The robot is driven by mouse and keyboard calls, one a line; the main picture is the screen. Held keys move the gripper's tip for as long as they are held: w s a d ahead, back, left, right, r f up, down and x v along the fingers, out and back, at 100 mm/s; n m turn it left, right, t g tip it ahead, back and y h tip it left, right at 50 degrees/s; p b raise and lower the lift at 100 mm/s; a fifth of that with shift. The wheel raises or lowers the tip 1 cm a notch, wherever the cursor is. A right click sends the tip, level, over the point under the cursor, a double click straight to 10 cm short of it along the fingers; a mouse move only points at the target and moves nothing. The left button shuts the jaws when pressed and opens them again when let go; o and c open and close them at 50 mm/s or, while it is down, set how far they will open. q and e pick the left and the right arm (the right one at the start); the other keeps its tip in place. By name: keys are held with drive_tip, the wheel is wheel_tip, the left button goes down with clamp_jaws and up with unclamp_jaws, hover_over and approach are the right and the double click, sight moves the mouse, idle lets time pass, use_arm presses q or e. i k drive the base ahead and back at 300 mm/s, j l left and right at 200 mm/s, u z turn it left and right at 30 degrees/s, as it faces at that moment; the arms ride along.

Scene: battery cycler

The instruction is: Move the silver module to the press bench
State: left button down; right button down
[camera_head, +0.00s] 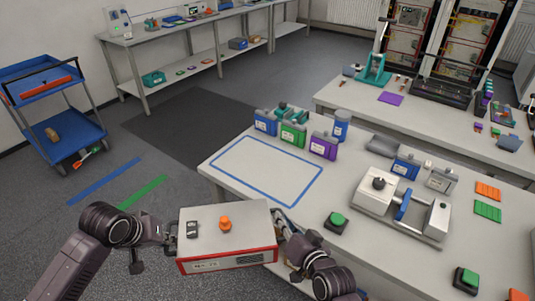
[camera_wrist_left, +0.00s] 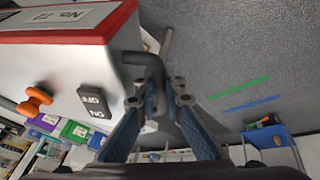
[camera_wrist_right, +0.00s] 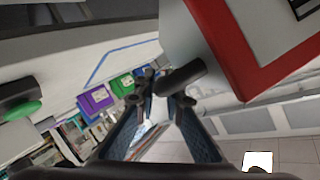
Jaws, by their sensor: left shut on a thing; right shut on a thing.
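The silver module (camera_head: 225,222) is a box with a pale top, a red-edged front, an orange knob and a black switch. It is held level near the front-left edge of the near bench (camera_head: 345,185). My left gripper (camera_head: 172,232) is shut on the dark handle (camera_wrist_left: 145,64) at its left side. My right gripper (camera_head: 284,228) is shut on the handle (camera_wrist_right: 180,78) at its right side. A blue outlined rectangle (camera_head: 267,139) on the near bench is empty. A teal press (camera_head: 374,70) stands on the bench behind; which bench is the press bench is not labelled.
A white machine with a blue lever (camera_head: 401,204) and a green button (camera_head: 336,221) are to the right. A blue cart (camera_head: 50,112) stands at left. Floor between is open.

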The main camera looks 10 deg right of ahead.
sight(265, 166)
drive_tip(key=i+l, duration=0.95)
drive_tip(key=i, duration=0.2)
